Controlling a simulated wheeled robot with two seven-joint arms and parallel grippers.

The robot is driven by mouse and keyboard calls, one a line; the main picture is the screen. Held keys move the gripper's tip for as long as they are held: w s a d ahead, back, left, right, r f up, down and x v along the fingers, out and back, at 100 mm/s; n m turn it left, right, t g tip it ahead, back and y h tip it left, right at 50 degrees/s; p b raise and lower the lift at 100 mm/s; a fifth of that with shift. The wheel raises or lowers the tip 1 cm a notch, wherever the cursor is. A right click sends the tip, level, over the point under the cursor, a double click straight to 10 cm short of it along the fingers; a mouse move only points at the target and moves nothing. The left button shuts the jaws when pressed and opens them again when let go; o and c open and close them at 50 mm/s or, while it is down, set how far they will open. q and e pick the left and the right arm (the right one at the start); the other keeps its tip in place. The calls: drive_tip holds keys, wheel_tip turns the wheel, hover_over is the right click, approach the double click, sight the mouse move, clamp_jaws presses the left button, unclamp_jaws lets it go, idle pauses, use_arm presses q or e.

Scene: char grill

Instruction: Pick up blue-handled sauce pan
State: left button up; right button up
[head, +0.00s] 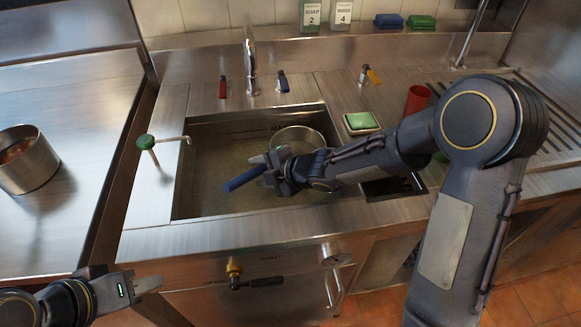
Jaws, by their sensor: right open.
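The blue-handled sauce pan (300,134) is in the sink basin, towards its back right. Its round metal rim shows behind my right gripper. Its blue handle (243,179) points to the lower left, and part of the handle is hidden by the gripper. My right gripper (271,165) is open at the handle, its fingers near it. I cannot tell whether they touch it. My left gripper (148,284) is low at the left, in front of the counter and away from the pan. Its finger opening is not clear.
The sink basin (205,190) has a tap (251,70) behind it and a green-knobbed lever (146,142) at its left. A green sponge on a dish (361,122) and a red cup (417,99) stand right of it. A metal pot (25,160) stands on the left counter.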

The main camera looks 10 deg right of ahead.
drive_tip(key=shift+x, duration=0.85)
clamp_jaws()
